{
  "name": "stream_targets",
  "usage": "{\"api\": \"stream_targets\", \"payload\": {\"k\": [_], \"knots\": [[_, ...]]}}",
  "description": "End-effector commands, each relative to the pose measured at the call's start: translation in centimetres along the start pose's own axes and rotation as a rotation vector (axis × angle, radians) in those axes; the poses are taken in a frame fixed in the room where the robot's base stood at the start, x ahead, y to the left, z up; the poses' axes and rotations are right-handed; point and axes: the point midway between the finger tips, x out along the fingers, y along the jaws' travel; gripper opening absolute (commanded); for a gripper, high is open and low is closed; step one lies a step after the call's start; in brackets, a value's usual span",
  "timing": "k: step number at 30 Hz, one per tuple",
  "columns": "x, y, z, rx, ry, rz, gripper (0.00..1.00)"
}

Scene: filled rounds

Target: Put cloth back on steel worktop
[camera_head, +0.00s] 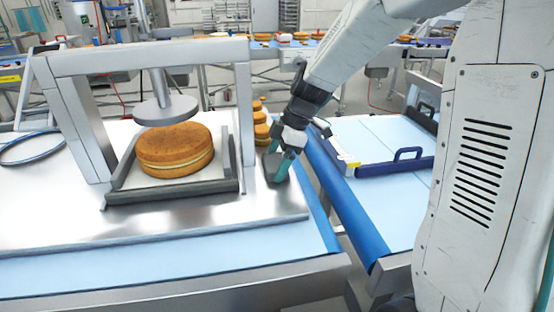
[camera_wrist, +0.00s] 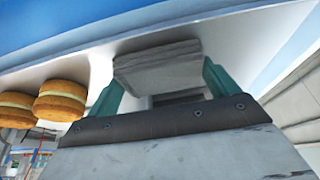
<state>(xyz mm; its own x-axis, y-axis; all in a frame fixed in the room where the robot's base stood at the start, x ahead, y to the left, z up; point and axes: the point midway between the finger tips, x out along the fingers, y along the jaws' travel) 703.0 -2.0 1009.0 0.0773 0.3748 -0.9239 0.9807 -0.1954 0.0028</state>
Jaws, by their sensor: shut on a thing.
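The cloth, a grey folded pad (camera_wrist: 158,68), sits between the two teal fingers of my gripper (camera_wrist: 165,85) in the wrist view. In the head view the cloth shows as a dark grey patch (camera_head: 271,167) beside the teal fingertips of my gripper (camera_head: 281,166). My gripper is shut on it, pointing down at the right end of the steel worktop (camera_head: 262,204). The cloth is at or just above the worktop surface; I cannot tell if it touches. Part of the cloth is hidden by the fingers.
A press frame (camera_head: 246,100) stands on the worktop over a filled cake (camera_head: 175,150) on a dark-edged tray (camera_head: 175,192). Stacked cakes (camera_head: 262,128) are close behind my gripper. A blue-edged conveyor (camera_head: 350,222) with a blue-handled tray (camera_head: 390,167) lies to the right, across a gap.

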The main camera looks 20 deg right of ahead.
Motion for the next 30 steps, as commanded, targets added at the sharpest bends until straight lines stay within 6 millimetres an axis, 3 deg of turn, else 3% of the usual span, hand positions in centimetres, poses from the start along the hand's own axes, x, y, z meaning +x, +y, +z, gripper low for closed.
{"api": "stream_targets", "payload": {"k": [3, 4, 5, 13, 17, 30], "knots": [[0.3, 0.0, 0.1, 0.001, 0.000, -0.001, 0.65], [0.3, 0.0, 0.1, 0.001, 0.000, 0.000, 0.92], [0.3, 0.0, 0.1, 0.001, 0.000, 0.000, 1.00], [0.1, 0.0, 0.1, 0.000, 0.000, 0.000, 1.00], [-1.0, 0.0, 0.0, 0.000, 0.001, 0.001, 1.00], [-9.9, 0.0, 0.0, 0.001, 0.000, 0.003, 1.00]]}}
